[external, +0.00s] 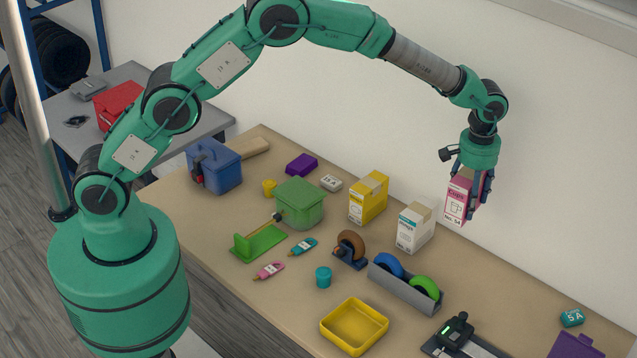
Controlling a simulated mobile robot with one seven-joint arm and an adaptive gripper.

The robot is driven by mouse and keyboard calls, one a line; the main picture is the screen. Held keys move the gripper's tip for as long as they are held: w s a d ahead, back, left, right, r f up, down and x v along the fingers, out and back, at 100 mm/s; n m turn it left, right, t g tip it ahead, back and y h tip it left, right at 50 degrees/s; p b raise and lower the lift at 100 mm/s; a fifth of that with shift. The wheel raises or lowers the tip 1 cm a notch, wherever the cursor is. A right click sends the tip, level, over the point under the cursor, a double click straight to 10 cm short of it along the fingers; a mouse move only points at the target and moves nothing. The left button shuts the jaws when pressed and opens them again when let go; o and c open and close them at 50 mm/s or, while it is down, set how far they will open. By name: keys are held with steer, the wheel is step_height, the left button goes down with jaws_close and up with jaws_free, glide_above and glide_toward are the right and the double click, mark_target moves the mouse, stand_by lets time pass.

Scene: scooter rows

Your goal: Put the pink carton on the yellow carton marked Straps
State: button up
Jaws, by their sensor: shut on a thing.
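The pink carton (456,203), with a white label panel reading "Cups", is held upright in the air at the right. My gripper (477,196) points down and is shut on it; its fingers hide the carton's right part. The pink carton is above and to the right of the white carton. The yellow carton (369,199) stands upright towards the back of the table, to the left of the white carton and well apart from my gripper. Its label is too small to read.
A white carton (415,228) stands between the yellow carton and my gripper. A grey holder (404,290) with blue and green rolls, a tape dispenser (350,250), a green box (299,205) and a yellow tray (353,326) stand nearby. Bare table lies right of the white carton.

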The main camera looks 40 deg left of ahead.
steer(key=s+a+p, duration=0.2)
steer(key=s+a, duration=0.2)
steer(key=a, duration=0.8)
steer(key=s+a+m+p, duration=0.15)
steer(key=s+a, duration=0.25)
steer(key=a, duration=0.9)
steer(key=s+a+n+p, duration=0.1)
steer(key=s+a+p, duration=0.25)
steer(key=a, duration=0.85)
steer(key=shift+m, duration=0.25)
steer(key=shift+s+a+f, duration=0.1)
steer(key=shift+s+f, duration=0.05)
steer(key=shift+f, duration=0.65)
steer(key=shift+s+a+f, duration=0.1)
steer(key=shift+s+f, duration=0.05)
steer(key=shift+f, duration=0.7)
steer(key=shift+s+a+f, duration=0.1)
steer(key=shift+s+f, duration=0.05)
steer(key=shift+f, duration=0.65)
steer(key=p, duration=0.2)
glide_above(373, 184)
steer(key=shift+f, duration=0.75)
steer(key=shift+f, duration=1.75)
